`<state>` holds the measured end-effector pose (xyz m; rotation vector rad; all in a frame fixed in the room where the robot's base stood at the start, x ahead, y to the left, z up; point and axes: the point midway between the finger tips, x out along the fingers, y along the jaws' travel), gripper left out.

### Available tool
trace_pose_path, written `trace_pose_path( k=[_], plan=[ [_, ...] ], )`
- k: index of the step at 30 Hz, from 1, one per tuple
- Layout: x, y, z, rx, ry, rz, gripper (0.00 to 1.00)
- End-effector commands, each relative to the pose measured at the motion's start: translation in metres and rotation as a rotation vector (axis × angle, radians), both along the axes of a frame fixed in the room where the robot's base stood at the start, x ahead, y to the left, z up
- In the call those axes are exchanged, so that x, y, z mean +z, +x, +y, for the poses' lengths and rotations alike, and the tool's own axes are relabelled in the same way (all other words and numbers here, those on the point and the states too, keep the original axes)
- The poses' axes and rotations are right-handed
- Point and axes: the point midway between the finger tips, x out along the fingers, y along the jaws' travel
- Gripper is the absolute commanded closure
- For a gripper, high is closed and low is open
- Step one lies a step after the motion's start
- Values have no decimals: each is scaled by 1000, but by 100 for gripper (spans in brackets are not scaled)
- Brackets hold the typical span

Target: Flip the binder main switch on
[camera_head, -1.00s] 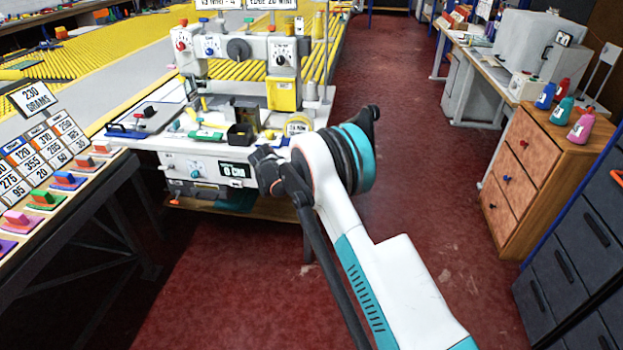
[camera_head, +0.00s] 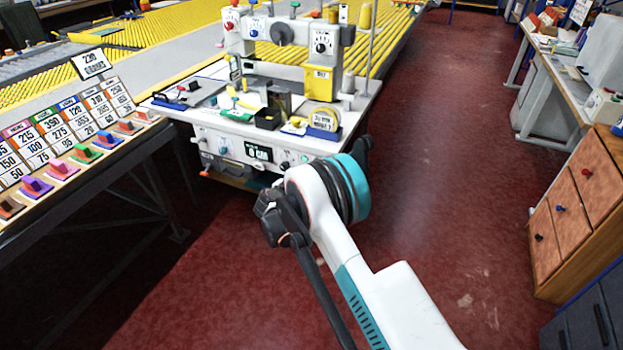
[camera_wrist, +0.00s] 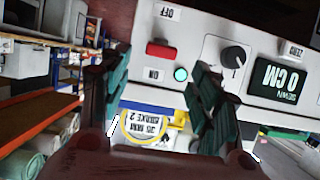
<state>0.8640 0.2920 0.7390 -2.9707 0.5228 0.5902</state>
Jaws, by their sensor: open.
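The binder (camera_head: 300,75) stands on its white bench, with a control panel (camera_head: 215,143) along the front. In the wrist view the panel (camera_wrist: 210,15) appears upside down. The red main switch (camera_wrist: 162,50) sits on it between an OFF label (camera_wrist: 167,12) and an ON label (camera_wrist: 154,75); I cannot tell which way it is set. A green lamp (camera_wrist: 181,74) beside it looks lit. My gripper (camera_wrist: 150,75) is open, its fingers apart on either side of the switch's line of view, with nothing between them. In the head view my gripper (camera_head: 272,218) is in front of the panel, fingertips hidden.
A sample table (camera_head: 60,205) stands at left, a wooden drawer cabinet (camera_head: 580,215) at right. Red floor (camera_head: 440,200) is open between.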

Motion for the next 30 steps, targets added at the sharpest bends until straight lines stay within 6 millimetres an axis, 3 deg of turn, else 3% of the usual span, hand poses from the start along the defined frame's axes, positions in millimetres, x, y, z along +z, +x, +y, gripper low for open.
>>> trace_pose_path(
  k=[6, 12, 25, 26, 30],
  plan=[
    [-19, 38, -15, -2, -1, 0, 43],
    [-28, 60, -22, -2, 0, 1, 43],
    [-30, 68, -25, 0, -1, 0, 43],
    [-30, 68, -25, 0, -1, 0, 46],
    [-30, 68, -25, 0, -1, 0, 77]
  ],
)
